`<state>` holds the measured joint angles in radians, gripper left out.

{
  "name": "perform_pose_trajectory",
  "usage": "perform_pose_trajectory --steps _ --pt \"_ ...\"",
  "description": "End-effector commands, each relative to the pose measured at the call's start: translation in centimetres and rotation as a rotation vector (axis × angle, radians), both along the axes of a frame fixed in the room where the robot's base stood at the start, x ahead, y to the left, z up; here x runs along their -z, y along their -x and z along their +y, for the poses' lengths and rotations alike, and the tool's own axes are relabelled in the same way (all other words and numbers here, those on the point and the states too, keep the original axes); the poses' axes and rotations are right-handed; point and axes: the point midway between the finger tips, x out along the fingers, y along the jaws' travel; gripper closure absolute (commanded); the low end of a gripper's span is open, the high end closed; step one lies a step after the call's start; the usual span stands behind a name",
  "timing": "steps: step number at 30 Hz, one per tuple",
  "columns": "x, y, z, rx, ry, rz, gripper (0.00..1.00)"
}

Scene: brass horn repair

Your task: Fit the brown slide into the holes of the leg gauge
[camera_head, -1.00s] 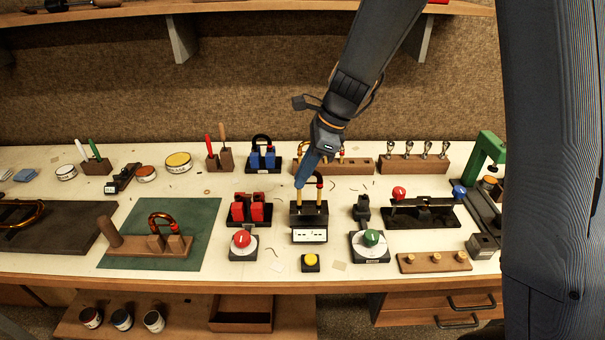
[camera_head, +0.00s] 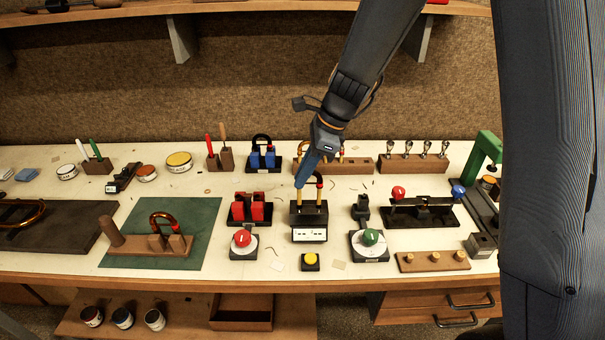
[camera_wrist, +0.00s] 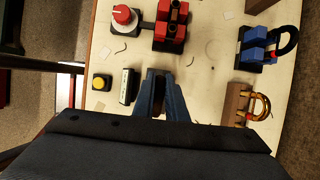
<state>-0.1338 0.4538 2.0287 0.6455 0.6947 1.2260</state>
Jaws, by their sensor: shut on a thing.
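My gripper (camera_head: 305,180) is shut on the brown slide, directly above the leg gauge. The slide has two upright yellow legs (camera_head: 319,196) and a dark bow with a red part, largely hidden by my gripper. The leg gauge is a black block (camera_head: 310,220) with a white front panel. The leg ends meet the gauge's top; I cannot tell how deep they sit in the holes. In the wrist view, a dark brown bit of the slide (camera_wrist: 158,104) shows between my blue fingers, and the gauge's panel (camera_wrist: 127,87) is beside them.
A red block (camera_head: 249,208) and red knob (camera_head: 241,239) stand left. A yellow button (camera_head: 310,261) is in front. A green-knobbed dial (camera_head: 371,240) and small black block (camera_head: 361,207) stand right. Behind are a blue block (camera_head: 262,159) holding a black bow and a wooden rack (camera_head: 355,167).

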Motion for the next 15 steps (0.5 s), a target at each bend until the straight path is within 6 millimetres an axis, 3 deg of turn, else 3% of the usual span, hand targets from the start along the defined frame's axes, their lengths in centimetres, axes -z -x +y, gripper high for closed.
perform_pose_trajectory --steps 15 --pt "1.2 0.0 0.0 0.000 0.000 0.001 1.00"
